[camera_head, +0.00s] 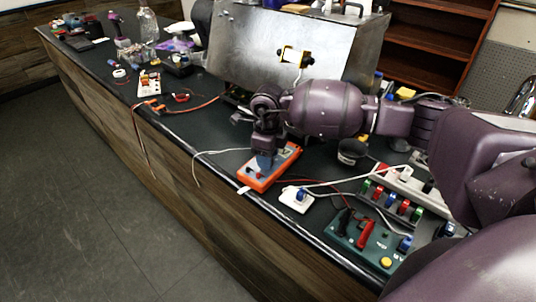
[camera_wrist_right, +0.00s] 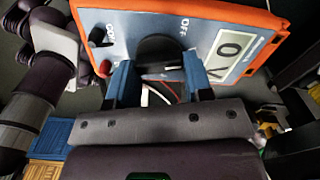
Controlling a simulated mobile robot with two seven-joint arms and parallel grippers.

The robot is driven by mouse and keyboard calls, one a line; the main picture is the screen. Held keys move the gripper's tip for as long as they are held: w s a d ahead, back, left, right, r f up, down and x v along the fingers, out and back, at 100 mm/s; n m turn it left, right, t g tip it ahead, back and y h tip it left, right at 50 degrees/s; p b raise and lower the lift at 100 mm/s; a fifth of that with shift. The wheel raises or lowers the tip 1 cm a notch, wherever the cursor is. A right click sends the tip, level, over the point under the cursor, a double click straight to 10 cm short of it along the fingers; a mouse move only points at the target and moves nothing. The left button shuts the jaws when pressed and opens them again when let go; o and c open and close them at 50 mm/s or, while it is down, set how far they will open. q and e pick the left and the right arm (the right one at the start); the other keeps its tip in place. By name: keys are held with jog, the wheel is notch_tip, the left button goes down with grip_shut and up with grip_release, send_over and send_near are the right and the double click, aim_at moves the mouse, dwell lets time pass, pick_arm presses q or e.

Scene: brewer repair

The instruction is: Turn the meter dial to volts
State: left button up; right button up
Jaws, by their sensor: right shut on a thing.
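The orange meter (camera_head: 286,163) lies on the dark bench near its front edge. In the right wrist view the meter (camera_wrist_right: 205,25) shows a pale blue face, an OFF mark, other partly readable labels and a display reading 0. Its round dark dial (camera_wrist_right: 158,48) sits between the blue fingers of my right gripper (camera_wrist_right: 158,68). In the head view my right gripper (camera_head: 264,163) points down onto the meter's face and hides the dial. It is shut on the dial. I cannot read exactly where the dial points. My left gripper is not in view.
A white switch box (camera_head: 297,199) and a green board with coloured terminals (camera_head: 366,241) are to the right. A metal brewer housing (camera_head: 262,45) stands behind. Cables run across the bench around the meter. The front strip left of the meter is mostly clear.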

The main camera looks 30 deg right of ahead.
dwell(0.3)
jog(key=o, duration=0.9)
jog(key=shift+r, duration=5.45)
